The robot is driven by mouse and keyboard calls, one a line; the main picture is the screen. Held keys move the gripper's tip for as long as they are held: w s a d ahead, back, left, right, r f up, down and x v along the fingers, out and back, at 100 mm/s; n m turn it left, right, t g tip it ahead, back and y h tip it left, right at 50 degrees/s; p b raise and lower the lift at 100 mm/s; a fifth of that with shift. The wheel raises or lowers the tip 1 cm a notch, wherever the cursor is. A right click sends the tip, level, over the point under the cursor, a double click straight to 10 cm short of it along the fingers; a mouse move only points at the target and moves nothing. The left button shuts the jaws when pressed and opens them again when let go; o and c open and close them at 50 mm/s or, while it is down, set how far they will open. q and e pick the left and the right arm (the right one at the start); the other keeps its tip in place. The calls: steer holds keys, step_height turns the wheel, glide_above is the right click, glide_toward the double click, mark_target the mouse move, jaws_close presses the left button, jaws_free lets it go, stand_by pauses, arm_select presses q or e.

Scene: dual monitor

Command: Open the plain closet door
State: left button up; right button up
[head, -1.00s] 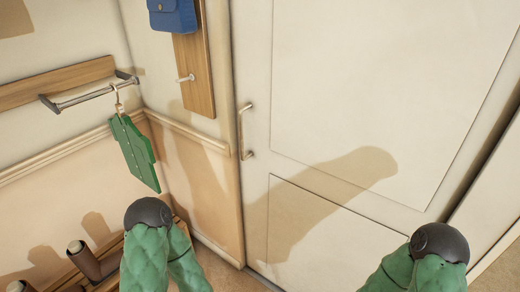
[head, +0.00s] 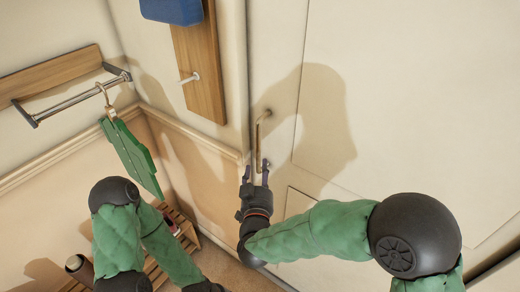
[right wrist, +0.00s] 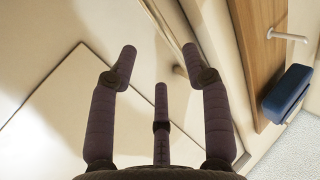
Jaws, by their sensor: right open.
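The plain closet door (head: 420,110) is pale cream and looks closed, filling the right of the head view. Its slim metal handle (head: 259,133) stands upright near the door's left edge. My right gripper (head: 255,166) is open and empty at the lower end of the handle, with its fingers pointing up toward it. In the right wrist view the spread fingers (right wrist: 160,52) show against the door, and part of the handle (right wrist: 180,71) shows beside the right finger. I cannot tell whether they touch. My left arm is at lower left; its gripper is out of view.
A green garment-shaped piece (head: 130,155) hangs from a metal rail (head: 72,101) on the left wall. A wooden board (head: 200,70) with a peg and a blue bag (head: 172,10) is left of the door. A slatted bench (head: 158,272) stands below.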

steer(key=w, duration=0.5)
steer(key=w+b, duration=0.1)
steer(key=w, duration=0.4)
steer(key=shift+d+f+b, duration=0.15)
steer(key=shift+b, duration=0.15)
jaws_close()
